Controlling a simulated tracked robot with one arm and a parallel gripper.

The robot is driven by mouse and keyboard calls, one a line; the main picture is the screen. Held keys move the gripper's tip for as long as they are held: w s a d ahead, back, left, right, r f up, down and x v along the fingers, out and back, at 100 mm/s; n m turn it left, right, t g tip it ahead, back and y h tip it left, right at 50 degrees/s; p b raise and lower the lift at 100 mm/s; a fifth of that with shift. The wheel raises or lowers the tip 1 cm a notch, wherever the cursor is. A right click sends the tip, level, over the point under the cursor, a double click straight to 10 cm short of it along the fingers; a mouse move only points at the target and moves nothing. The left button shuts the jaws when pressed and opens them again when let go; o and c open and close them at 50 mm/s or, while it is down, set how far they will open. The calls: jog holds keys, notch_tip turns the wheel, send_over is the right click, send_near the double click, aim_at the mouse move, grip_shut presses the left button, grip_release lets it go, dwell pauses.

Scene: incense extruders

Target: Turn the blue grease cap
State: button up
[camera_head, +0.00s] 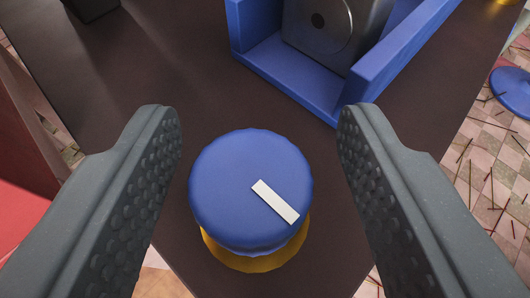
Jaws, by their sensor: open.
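The blue grease cap (233,190) is a round knob with a white bar mark on its top, seen from above. The mark runs from near the middle toward the lower right. The cap sits on a brass-coloured base ring (240,262) on a dark brown surface. My gripper (260,125) is open, with one grey, dimpled finger on each side of the cap. A gap shows between the cap and each finger, so neither appears to touch it.
A blue bracket (285,78) holding a dark block (340,28) stands on the dark surface (170,75) behind the cap. A red panel (30,150) is at the left. Thin sticks litter the tiled floor (485,160) at the right, near a blue disc (513,90).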

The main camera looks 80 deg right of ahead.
jog(key=v, duration=1.3)
jog(key=shift+a, duration=0.35)
jog(key=w+a+r+t+y, duration=0.25)
jog(key=w+r+t, duration=0.25)
jog(key=w+r, duration=0.6)
jog(key=w+a+r+n+t+y, duration=0.1)
jog(key=a+r+n+t+y, duration=0.15)
jog(key=r, duration=0.95)
jog(key=w+a+r+n+t+y, duration=0.1)
jog(key=a+r+n+t+y, duration=0.2)
jog(key=r, duration=0.8)
jog(key=w+a+r+n+t+y, duration=0.15)
jog(key=r+t, duration=0.25)
jog(key=r, duration=0.8)
jog(key=s+a+r+n+t+y, duration=0.1)
jog(key=s+a+r+n+y, duration=0.15)
jog(key=s+r, duration=0.6)
jog(key=s+a+r+n+y, duration=0.2)
jog(key=s+r+n+y, duration=0.2)
jog(key=s+r, duration=0.4)
jog(key=s+d+r+n+g+h, duration=0.1)
jog(key=s+d, duration=0.2)
jog(key=s, duration=0.5)
jog(key=s+d+r+n+g+h, duration=0.1)
jog(key=s+d, duration=0.3)
jog(key=s, duration=0.5)
jog(key=shift+s+r+h, duration=0.2)
jog(key=shift+r+h, duration=0.2)
jog(key=shift+r, duration=0.25)
